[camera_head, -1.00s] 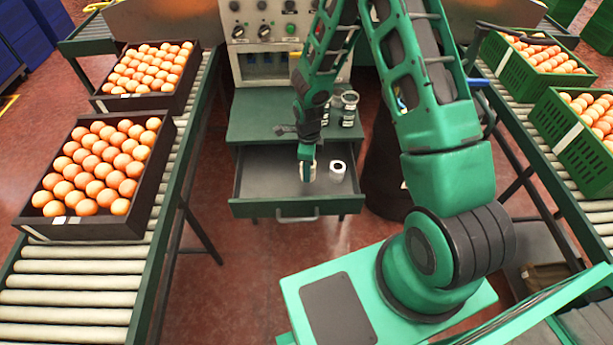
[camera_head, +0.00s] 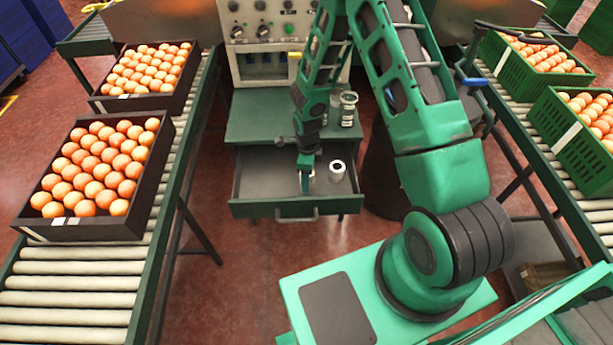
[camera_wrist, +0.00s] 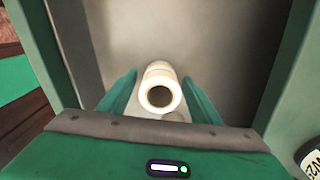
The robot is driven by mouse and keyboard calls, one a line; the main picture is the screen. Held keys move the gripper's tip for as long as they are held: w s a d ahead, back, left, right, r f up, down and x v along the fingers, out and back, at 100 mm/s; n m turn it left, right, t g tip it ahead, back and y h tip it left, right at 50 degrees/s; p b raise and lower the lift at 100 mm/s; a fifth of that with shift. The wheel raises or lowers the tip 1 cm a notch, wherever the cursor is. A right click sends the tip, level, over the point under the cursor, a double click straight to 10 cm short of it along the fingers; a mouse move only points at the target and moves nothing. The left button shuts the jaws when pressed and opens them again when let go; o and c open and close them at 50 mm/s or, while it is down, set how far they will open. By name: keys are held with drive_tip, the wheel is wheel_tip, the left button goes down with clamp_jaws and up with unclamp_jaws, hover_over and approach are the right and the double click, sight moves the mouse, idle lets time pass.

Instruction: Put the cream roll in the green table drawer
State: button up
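The cream roll (camera_wrist: 160,90) shows in the wrist view with its open end towards the camera, between my two fingers. A narrow gap shows on each side of it. In the head view only a small pale part of the roll (camera_head: 312,180) shows beside my finger. The green table drawer (camera_head: 262,205) is pulled open, and its grey floor fills much of the wrist view. My gripper (camera_head: 306,182) is open and reaches down into the drawer. The fingers also show in the wrist view (camera_wrist: 160,98). Whether the roll touches the drawer floor is hard to see.
Jars (camera_head: 348,108) stand on the green table top behind. Dark egg crates (camera_head: 150,215) are on the left conveyor, green crates (camera_head: 570,150) on the right. The drawer's left part is bare.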

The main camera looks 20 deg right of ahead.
wheel_tip(320, 180, up, 12)
drive_tip(key=shift+f, duration=0.2)
drive_tip(key=shift+d+r, duration=0.1)
drive_tip(key=shift+r, duration=0.3)
drive_tip(key=s+d+r+n+h, duration=0.1)
drive_tip(key=s+d+r+n, duration=0.3)
drive_tip(key=s+d+r, duration=0.45)
drive_tip(key=s+d+r+n, duration=0.3)
drive_tip(key=d+r+n, duration=0.25)
drive_tip(key=r, duration=0.55)
drive_tip(key=s+d+r+n, duration=0.1)
drive_tip(key=s+r+n, duration=0.1)
drive_tip(key=s, duration=0.4)
drive_tip(key=s+r+n, duration=0.3)
drive_tip(key=s+r, duration=0.1)
drive_tip(key=s, duration=0.2)
drive_tip(key=s+d+r+n+y, duration=0.1)
drive_tip(key=s+r+n, duration=0.1)
drive_tip(key=s, duration=0.5)
drive_tip(key=shift+d+r+n, duration=0.3)
drive_tip(key=shift+r+n, duration=0.1)
drive_tip(key=shift+n, duration=0.05)
drive_tip(key=shift+w, duration=0.1)
